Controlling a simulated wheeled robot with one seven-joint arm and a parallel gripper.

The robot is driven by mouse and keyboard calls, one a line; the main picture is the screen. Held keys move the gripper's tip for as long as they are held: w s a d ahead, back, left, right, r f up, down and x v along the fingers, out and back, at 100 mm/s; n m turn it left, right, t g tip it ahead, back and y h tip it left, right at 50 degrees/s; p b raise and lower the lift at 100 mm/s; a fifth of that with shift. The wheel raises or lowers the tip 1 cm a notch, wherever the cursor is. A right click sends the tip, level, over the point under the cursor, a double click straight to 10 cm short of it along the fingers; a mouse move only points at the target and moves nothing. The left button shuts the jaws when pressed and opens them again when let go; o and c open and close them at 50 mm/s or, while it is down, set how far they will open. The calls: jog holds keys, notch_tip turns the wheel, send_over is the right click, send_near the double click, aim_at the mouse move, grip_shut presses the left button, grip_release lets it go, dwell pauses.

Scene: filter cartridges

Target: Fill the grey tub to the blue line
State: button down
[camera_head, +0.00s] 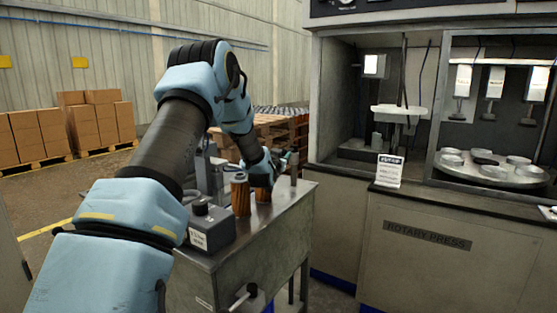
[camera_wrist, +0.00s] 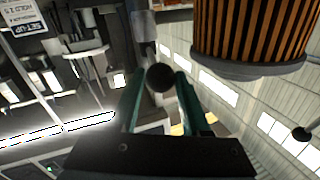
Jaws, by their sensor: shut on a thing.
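My gripper (camera_head: 280,163) is over the far part of a steel bench (camera_head: 262,245) in the head view. In the wrist view its two teal fingers are closed on a dark round knob (camera_wrist: 160,78), which sits between the fingertips. What the knob belongs to is hidden. An orange-and-black pleated filter cartridge (camera_wrist: 255,28) shows large at the upper right of the wrist view, apart from the fingers. In the head view two cartridges (camera_head: 240,196) stand upright on the bench near my gripper. I cannot make out a grey tub or its blue line in either view.
A grey box with a black knob (camera_head: 210,228) stands on the near bench top. A lever valve (camera_head: 243,294) sticks out of the bench front. The rotary press (camera_head: 430,240) stands close on the right. Cardboard boxes (camera_head: 95,120) on pallets are far left.

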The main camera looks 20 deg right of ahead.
jog(key=s+d+n+t+y, duration=0.2)
jog(key=d+n+y, duration=0.3)
jog(key=y, duration=0.3)
jog(key=shift+s+d+n+y, duration=0.4)
jog(key=shift+d, duration=0.2)
jog(key=shift+c, duration=1.9)
grip_release()
jog(key=s+b, duration=0.2)
jog(key=s, duration=0.8)
jog(key=shift+s+b, duration=0.35)
